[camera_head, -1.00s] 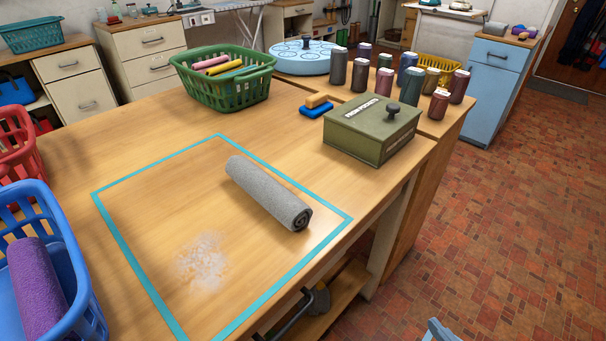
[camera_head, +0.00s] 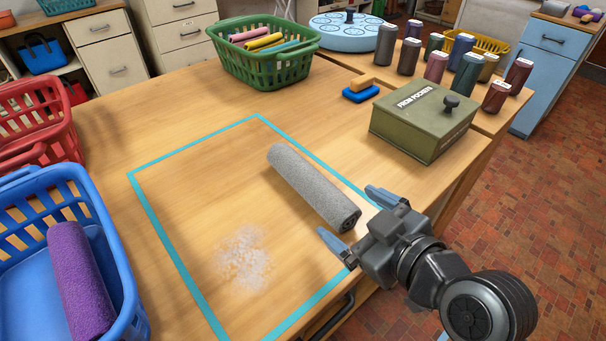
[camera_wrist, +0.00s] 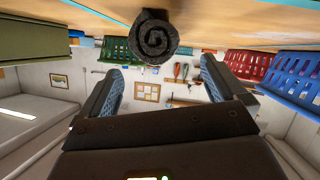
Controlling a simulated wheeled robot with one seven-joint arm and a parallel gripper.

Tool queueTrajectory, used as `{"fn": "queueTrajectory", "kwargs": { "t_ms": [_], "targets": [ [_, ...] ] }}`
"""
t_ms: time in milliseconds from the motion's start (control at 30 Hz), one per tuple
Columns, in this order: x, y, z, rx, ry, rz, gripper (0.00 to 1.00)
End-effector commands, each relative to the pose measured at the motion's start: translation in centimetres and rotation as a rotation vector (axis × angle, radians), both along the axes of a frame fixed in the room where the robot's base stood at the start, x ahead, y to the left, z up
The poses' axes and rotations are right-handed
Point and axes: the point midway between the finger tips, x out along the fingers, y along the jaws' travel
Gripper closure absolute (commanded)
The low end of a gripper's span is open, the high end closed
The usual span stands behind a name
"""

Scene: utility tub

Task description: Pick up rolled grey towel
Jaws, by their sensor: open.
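The rolled grey towel (camera_head: 312,187) lies on the wooden table inside the teal taped outline (camera_head: 178,253). My gripper (camera_head: 352,218) is at the towel's near end, by the table's front edge, with its jaws open and empty. In the head view its fingers lie to either side of that end; I cannot tell whether they touch it. In the wrist view the towel's spiral end (camera_wrist: 153,38) shows ahead, between the fingers across the picture and above them, and the view appears upside down.
A white powdery patch (camera_head: 243,258) lies left of the towel. A green lidded box (camera_head: 420,135) stands to the right. A blue basket (camera_head: 125,275) with a purple roll (camera_head: 80,280), a red basket (camera_head: 62,135) and a green basket (camera_head: 262,68) stand around the table.

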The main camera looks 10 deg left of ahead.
Motion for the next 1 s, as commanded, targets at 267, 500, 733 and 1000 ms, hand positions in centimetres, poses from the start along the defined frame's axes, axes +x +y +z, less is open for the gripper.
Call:
{"fn": "queueTrajectory", "kwargs": {
  "t_ms": [267,500,733,1000],
  "targets": [
    [1.9,1.8,-0.9,-0.002,-0.001,0.004,0.03],
    [4.0,3.7,-2.4,-0.001,0.001,0.004,0.03],
    [5.1,4.7,-3.2,-0.001,0.000,0.003,0.03],
    [5.1,4.7,-3.2,-0.001,0.000,0.003,0.10]
  ]
}}
